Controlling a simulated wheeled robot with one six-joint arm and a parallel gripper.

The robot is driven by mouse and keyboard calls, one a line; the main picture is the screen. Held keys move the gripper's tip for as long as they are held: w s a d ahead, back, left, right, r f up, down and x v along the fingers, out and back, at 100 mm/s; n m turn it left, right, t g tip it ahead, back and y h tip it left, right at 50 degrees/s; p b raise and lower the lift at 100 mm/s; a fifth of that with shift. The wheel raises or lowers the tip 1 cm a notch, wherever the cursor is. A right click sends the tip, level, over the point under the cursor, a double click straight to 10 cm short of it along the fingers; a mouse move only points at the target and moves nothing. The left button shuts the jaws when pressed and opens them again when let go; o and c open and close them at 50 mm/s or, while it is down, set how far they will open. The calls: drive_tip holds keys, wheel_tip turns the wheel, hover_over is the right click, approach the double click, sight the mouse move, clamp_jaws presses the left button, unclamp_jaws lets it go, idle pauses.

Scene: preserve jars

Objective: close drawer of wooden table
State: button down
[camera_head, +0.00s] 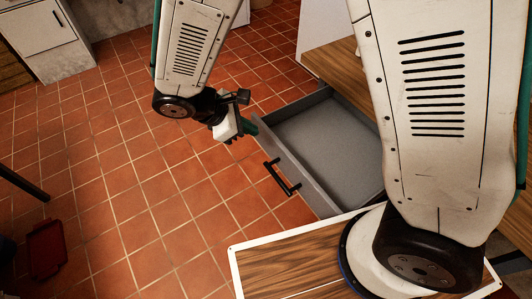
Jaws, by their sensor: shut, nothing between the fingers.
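The drawer (318,140) of the wooden table stands pulled out, with an empty grey inside. Its front panel carries a black bar handle (282,178). The wooden table (345,72) shows partly behind my arm, and much of it is hidden. My gripper (250,127) is at the far end of the drawer front, close beside its outer face and away from the handle. I cannot tell whether it touches the panel. Its fingers are small in view and shut with nothing between them.
Red tiled floor (130,170) lies open to the left of the drawer. A white cabinet (38,35) stands at the back left. A dark red object (46,248) lies on the floor at the lower left. A white panel (325,40) stands behind the table.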

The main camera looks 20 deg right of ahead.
drive_tip(key=s+a+f+n+t+h, duration=0.1)
drive_tip(key=a+f+n+t, duration=0.1)
drive_tip(key=a+f+n, duration=0.55)
drive_tip(key=m, duration=0.3)
approach(274, 154)
drive_tip(key=x, duration=0.5)
drive_tip(key=shift+a+f, duration=0.15)
drive_tip(key=shift+f, duration=0.45)
drive_tip(key=shift+w+d, duration=0.15)
drive_tip(key=shift+d, duration=0.3)
drive_tip(key=shift+w, duration=0.1)
